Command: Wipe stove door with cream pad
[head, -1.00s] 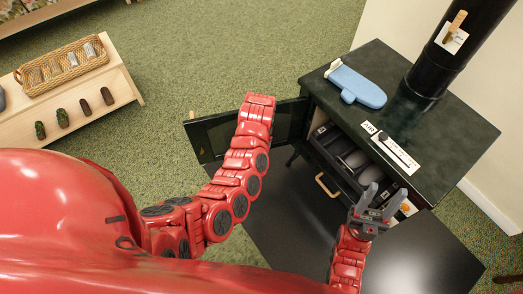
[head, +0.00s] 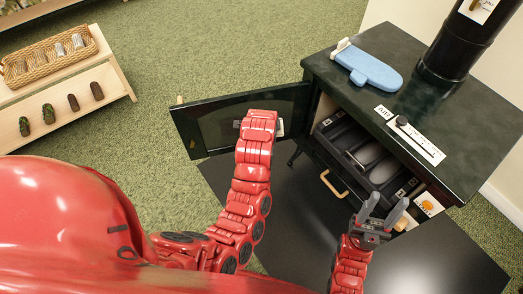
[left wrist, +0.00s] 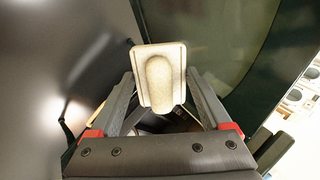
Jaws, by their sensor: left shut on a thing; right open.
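The stove door (head: 187,128) stands open to the left of the black stove, a dark frame around a glass pane (head: 222,125). My left gripper (left wrist: 160,92) is shut on the cream pad (left wrist: 160,78), a pale rectangular pad with a rounded grip. In the head view my red left arm hides most of that gripper, and a sliver of the pad (head: 281,127) shows in front of the door. In the left wrist view the door glass (left wrist: 215,40) lies just behind the pad; I cannot tell whether they touch. My right gripper (head: 383,212) is open and empty, before the stove.
A blue mitt (head: 368,68) lies on the stove top (head: 400,50), beside the black flue pipe (head: 465,45). A drawer-like tray (head: 365,160) shows in the stove's open front. A black floor plate (head: 440,265) lies below. A wooden shelf (head: 110,85) with a basket (head: 50,57) stands far left.

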